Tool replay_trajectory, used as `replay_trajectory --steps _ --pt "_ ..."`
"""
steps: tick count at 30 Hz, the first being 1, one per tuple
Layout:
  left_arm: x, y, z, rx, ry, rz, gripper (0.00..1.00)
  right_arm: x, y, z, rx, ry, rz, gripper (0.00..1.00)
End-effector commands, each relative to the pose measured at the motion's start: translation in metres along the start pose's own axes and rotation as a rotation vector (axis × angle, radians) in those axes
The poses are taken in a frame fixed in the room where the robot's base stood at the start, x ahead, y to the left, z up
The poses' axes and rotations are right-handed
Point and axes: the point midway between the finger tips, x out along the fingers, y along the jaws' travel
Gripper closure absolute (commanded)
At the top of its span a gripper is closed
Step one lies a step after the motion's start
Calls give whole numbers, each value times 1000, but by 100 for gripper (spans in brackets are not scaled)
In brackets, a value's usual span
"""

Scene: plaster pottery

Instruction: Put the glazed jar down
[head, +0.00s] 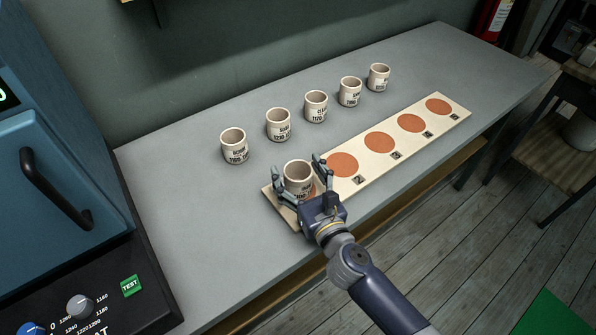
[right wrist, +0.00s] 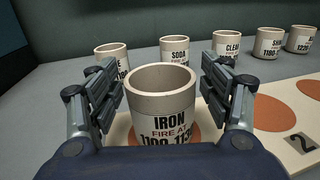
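A cream jar labelled IRON (head: 298,177) stands upright on the first orange disc of the wooden board (head: 285,213), at the board's near-left end. In the right wrist view the IRON jar (right wrist: 161,108) is in the middle, with orange of the disc (right wrist: 193,136) showing around its base. My right gripper (head: 299,172) has one finger on each side of the jar. The fingers are spread, with a slight gap to the jar's wall on both sides. My left gripper is out of view.
Several labelled jars, among them the SODA jar (right wrist: 180,54) and the CLEAR jar (right wrist: 227,46), stand in a row behind the board. The other discs, such as the one beside number 2 (head: 342,165), are bare. A blue kiln (head: 60,170) is at the left.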

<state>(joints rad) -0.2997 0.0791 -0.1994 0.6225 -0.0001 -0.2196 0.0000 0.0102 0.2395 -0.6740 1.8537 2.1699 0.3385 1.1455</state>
Motion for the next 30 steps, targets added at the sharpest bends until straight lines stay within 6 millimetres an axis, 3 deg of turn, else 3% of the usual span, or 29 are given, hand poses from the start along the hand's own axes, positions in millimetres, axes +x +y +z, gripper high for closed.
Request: replay_trajectory --steps 8,21,30 --pt "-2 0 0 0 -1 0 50 -3 0 2 0 2 0 27" --pt "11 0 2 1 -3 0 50 -82 0 -1 1 4 0 27" --pt "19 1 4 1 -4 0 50 -115 0 2 1 1 0 27"
